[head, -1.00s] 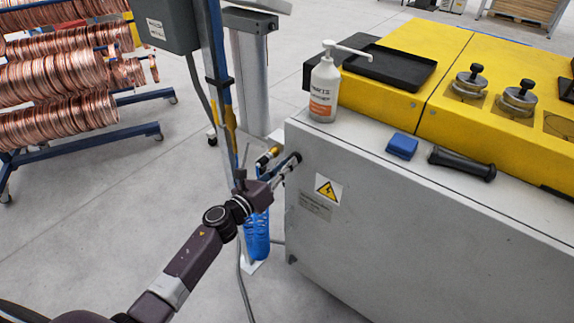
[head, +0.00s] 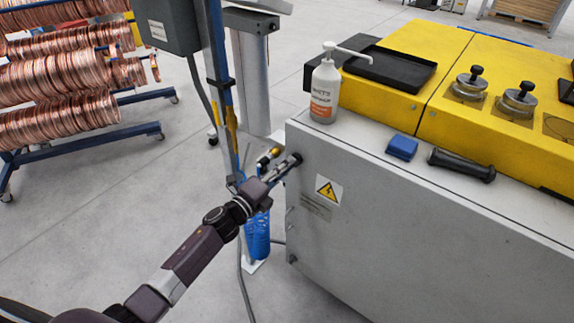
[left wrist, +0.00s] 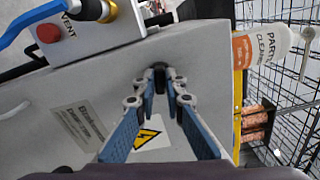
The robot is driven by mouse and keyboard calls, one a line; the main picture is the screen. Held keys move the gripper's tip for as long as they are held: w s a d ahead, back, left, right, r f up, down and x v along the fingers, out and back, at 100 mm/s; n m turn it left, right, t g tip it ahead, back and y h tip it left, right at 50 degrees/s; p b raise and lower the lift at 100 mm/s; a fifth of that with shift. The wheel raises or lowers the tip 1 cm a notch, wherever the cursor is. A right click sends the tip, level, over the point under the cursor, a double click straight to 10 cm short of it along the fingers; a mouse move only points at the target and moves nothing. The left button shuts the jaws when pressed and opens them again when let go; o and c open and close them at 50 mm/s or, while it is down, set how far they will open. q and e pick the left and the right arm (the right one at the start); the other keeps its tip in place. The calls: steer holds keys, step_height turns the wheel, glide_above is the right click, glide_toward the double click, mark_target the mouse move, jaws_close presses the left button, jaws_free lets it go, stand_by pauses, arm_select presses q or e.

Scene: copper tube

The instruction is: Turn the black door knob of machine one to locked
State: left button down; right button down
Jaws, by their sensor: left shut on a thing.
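The black door knob (head: 296,158) sits on the left end of the grey machine cabinet's front (head: 400,235), near its top edge. It also shows in the left wrist view (left wrist: 159,67), between the fingertips. My left gripper (head: 287,166) reaches it from the lower left and is shut on it. The left wrist view shows both fingers (left wrist: 160,78) closing in on the knob, which is partly hidden by them. I cannot read the knob's lock position. My right gripper is not in view.
A yellow warning sticker (head: 328,190) is right of the knob. A post (head: 252,75) and blue coiled hose (head: 257,235) stand close left.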

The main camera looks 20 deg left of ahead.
arm_select(q)
steer(key=shift+f+n, duration=0.1)
steer(key=shift+n, duration=1.1)
steer(key=c, duration=2)
jaws_free()
steer(key=shift+s, duration=0.1)
steer(key=v, duration=1.1)
steer(key=shift+s+a, duration=0.15)
steer(key=shift+s, duration=0.25)
